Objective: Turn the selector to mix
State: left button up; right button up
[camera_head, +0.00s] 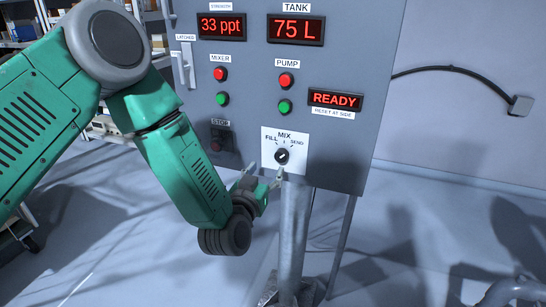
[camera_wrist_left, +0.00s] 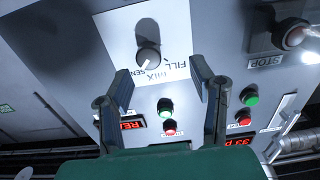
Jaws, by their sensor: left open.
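The selector (camera_head: 282,156) is a small dark round knob on a white plate marked FILL, MIX and SEND, low on the grey panel. In the left wrist view the selector (camera_wrist_left: 148,58) shows upside down with a white pointer mark, which seems to lean to the SEND side; I cannot be sure. My left gripper (camera_head: 262,175) is open and empty, just below and left of the knob. In the left wrist view its fingers (camera_wrist_left: 161,74) stand apart, with the knob beyond them and between their lines. I see no contact. My right gripper is not in view.
Red and green MIXER (camera_head: 221,74) and PUMP (camera_head: 286,80) buttons sit above the selector. The display (camera_head: 335,99) reads READY. A metal post (camera_head: 294,240) stands below the panel.

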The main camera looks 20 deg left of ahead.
aim_at(280, 158)
pick_arm(q)
jog(key=w+d, duration=0.2)
jog(key=w, duration=0.1)
jog(key=w+d, duration=0.1)
jog(key=w, duration=0.1)
jog(key=shift+w+d+r, duration=0.1)
jog(key=shift+r, duration=0.15)
jog(key=shift+w+d+r, duration=0.1)
jog(key=shift+w+r, duration=0.05)
jog(key=shift+w, duration=0.15)
jog(key=shift+w+a, duration=0.25)
jog(key=shift+w+a+f, duration=0.3)
jog(key=shift+w+a, duration=0.3)
jog(key=shift+a, duration=0.3)
jog(key=shift+w+a+f, duration=0.1)
jog(key=shift+a, duration=0.15)
jog(key=shift+s+d+r, duration=0.2)
jog(key=shift+d, duration=0.5)
jog(key=c, duration=1)
jog(key=shift+s+d+r, duration=0.1)
jog(key=shift+d, duration=0.15)
jog(key=shift+c, duration=0.6)
jog(key=shift+a, duration=0.4)
jog(key=shift+d, duration=0.1)
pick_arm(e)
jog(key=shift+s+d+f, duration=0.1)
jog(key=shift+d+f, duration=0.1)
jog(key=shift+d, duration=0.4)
